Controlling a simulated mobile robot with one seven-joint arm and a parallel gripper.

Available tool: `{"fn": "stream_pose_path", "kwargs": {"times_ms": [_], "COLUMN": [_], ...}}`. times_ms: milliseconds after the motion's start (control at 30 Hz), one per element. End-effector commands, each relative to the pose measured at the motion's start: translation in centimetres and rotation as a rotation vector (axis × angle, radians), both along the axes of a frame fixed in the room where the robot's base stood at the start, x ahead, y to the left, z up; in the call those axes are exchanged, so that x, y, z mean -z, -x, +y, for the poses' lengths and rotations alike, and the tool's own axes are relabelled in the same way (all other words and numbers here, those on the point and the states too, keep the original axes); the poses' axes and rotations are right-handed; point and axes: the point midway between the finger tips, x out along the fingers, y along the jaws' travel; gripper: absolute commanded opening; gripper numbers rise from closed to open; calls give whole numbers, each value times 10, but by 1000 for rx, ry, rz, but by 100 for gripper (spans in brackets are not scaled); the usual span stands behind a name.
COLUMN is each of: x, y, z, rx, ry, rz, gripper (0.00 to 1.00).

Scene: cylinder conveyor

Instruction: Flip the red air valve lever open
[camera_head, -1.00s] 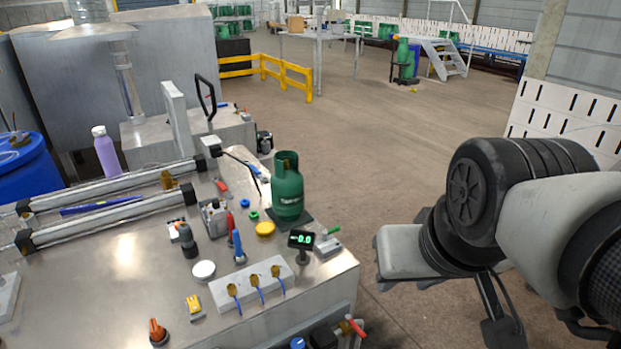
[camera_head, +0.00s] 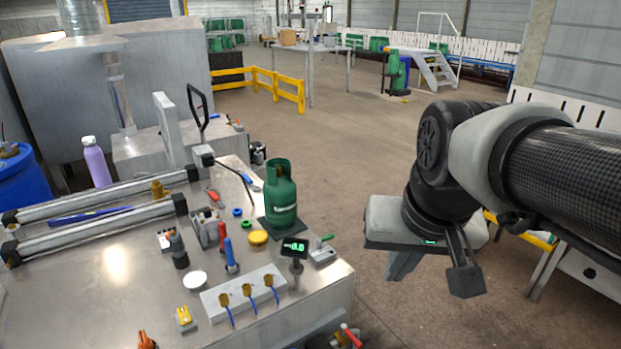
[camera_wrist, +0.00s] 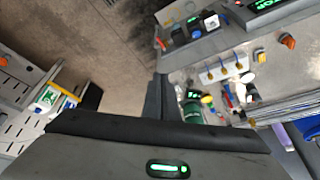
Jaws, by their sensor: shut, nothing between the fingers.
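The red valve lever (camera_head: 350,335) shows in the head view low at the front right edge of the metal workbench. It is small there and cut by the bottom of the frame. A small red piece at the bench edge in the wrist view (camera_wrist: 160,43) looks like the same lever. My gripper (camera_head: 402,268) hangs right of the bench, over the floor, apart from the lever. In the wrist view its dark fingers (camera_wrist: 160,98) are together with nothing between them. The valve body is mostly hidden beneath the bench edge.
On the workbench (camera_head: 110,300) stand a green gas cylinder (camera_head: 282,195), a small display (camera_head: 294,247), a white block with several yellow-and-blue connectors (camera_head: 245,297), and orange knobs. Open floor (camera_head: 350,150) lies behind my arm. A white slotted rack (camera_head: 590,275) stands at the right.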

Motion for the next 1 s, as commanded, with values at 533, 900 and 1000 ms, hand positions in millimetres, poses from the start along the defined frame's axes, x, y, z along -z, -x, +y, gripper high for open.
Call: {"fn": "stream_pose_path", "kwargs": {"times_ms": [533,900,1000], "x": [119,246,279], "y": [-126,-193,-204], "z": [-32,-64,-72], "rx": [395,672,739], "ry": [-159,-263,-287], "rz": [278,460,503], "gripper": [0,0,0]}}
